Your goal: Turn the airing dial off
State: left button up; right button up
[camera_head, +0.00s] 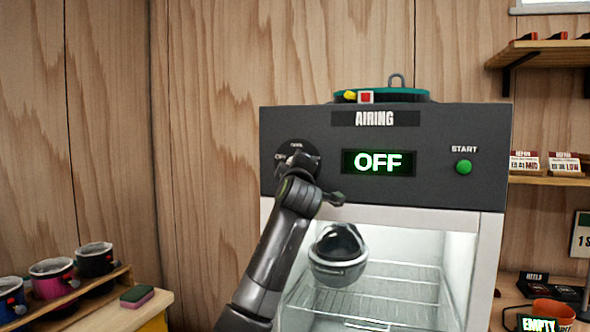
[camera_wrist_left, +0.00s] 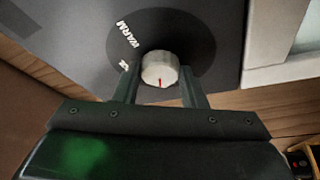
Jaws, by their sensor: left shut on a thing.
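The airing dial shows in the left wrist view as a white round knob (camera_wrist_left: 160,66) with a red mark, on a dark disc with the word WARM. In the head view its dark disc (camera_head: 291,150) is partly hidden behind my left gripper (camera_head: 298,163). My left gripper (camera_wrist_left: 161,82) is shut on the knob, one finger on each side. The display (camera_head: 379,162) on the dark AIRING panel reads OFF in green. My right gripper is not in view.
A green START button (camera_head: 463,167) sits right of the display. Several pots stand on a wooden stand (camera_head: 120,274) at left. Shelves (camera_head: 540,50) are at right.

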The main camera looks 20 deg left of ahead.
pick_arm(q)
jog(key=shift+f, duration=0.1)
dwell(0.3)
jog(key=o, duration=1)
jog(key=b+v, duration=0.4)
jog(key=v, duration=1.3)
jog(key=shift+s+d, duration=0.15)
jog(key=shift+s, duration=0.05)
